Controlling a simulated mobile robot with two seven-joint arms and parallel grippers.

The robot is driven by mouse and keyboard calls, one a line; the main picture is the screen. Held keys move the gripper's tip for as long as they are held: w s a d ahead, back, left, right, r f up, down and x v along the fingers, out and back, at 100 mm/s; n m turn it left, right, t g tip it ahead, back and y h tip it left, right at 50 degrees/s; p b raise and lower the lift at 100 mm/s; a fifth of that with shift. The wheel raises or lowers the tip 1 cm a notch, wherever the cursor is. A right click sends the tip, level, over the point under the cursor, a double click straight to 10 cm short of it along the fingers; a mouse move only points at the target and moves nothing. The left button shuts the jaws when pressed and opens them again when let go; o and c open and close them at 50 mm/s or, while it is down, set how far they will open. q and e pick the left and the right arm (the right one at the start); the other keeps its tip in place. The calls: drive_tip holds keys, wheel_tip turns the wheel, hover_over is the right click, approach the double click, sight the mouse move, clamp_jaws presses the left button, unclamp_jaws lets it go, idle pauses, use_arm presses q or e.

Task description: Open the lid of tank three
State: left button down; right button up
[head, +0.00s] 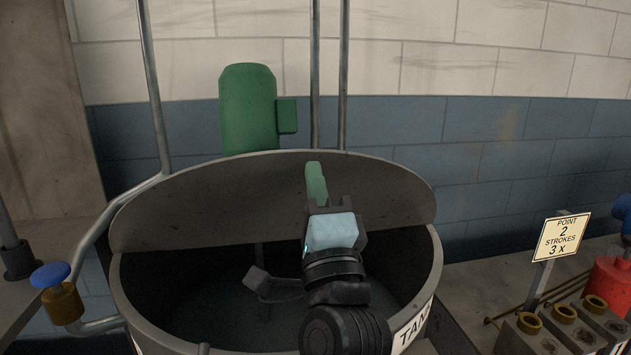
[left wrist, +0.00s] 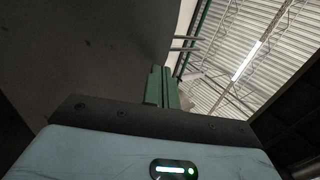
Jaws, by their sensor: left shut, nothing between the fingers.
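A round grey tank (head: 432,282) stands in the middle of the head view, with a label (head: 414,326) of which only "TAN" reads; its number is hidden. Its grey lid (head: 230,205) is raised, tilted up towards the back, and the dark inside of the tank shows below it. My left gripper (head: 315,172) is shut and empty, with its green fingers in front of the lid near its upper edge. I cannot tell whether they touch it. In the left wrist view the shut fingers (left wrist: 161,86) point up beside a dark grey surface, likely the lid (left wrist: 80,50). My right gripper is not in view.
A green motor (head: 248,108) stands behind the lid, with vertical pipes around it. A blue-handled valve (head: 50,276) is at the left. At the right are a sign (head: 562,237), a block with brass-coloured rings (head: 545,338) and a red vessel (head: 610,283).

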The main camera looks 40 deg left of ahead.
use_arm(q)
drive_tip(key=shift+p+x, duration=0.4)
drive_tip(key=shift+x, duration=0.45)
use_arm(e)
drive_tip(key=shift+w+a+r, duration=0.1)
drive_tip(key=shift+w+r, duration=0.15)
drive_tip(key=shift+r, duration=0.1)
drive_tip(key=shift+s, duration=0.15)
